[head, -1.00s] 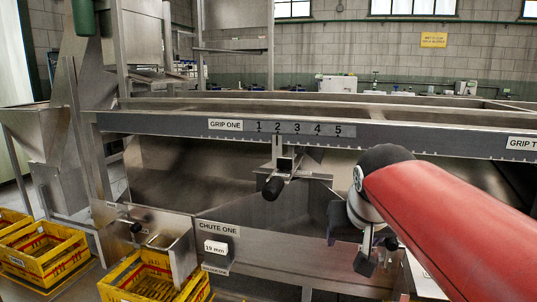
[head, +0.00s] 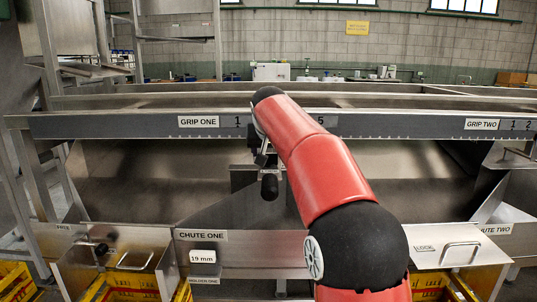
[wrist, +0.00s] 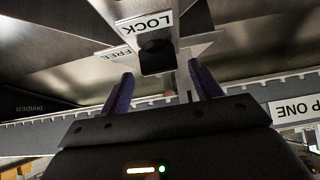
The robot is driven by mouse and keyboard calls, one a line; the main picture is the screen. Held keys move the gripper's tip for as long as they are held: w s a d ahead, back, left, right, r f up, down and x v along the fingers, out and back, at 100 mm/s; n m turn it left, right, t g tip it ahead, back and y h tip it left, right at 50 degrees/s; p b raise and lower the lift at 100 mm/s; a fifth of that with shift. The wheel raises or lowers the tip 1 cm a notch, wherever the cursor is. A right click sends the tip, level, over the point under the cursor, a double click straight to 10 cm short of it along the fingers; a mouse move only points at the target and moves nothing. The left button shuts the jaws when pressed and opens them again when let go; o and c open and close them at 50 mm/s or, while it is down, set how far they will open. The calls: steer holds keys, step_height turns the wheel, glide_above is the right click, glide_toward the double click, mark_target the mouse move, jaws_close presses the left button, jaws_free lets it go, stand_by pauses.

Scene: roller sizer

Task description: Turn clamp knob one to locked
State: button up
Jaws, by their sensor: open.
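Clamp knob one (head: 269,187), a black cylindrical handle, hangs below the GRIP ONE rail (head: 90,127) in the head view. In the wrist view, a black knob end (wrist: 157,57) sits by a LOCK label (wrist: 147,22), with a FREE label (wrist: 115,50) just behind. My gripper (wrist: 163,82) is open; its two purple fingers point at the knob, one on each side of it in the picture. Nothing is visibly held, and I cannot tell whether the fingers touch the knob. In the head view, my red arm hides most of the gripper and part of the scale.
The long rail crosses above the steel chutes. Below stand the CHUTE ONE panel (head: 235,251), a 19 mm tag (head: 202,257) and yellow crates (head: 130,289). GRIP TWO (head: 482,124) and CHUTE TWO lie at the right. A DIVIDER label (wrist: 28,108) shows in the wrist view.

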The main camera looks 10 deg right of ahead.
steer(key=shift+x, duration=1.35)
steer(key=c, duration=1)
steer(key=m+g+h, duration=0.1)
steer(key=m+h, duration=0.2)
steer(key=m, duration=0.1)
steer(key=shift+a+m, duration=0.1)
steer(key=shift+m, duration=0.2)
steer(key=m+g+h, duration=0.2)
steer(key=m, duration=0.1)
steer(key=shift+m, duration=0.3)
steer(key=shift+m+g+h, duration=0.4)
steer(key=shift+m, duration=0.1)
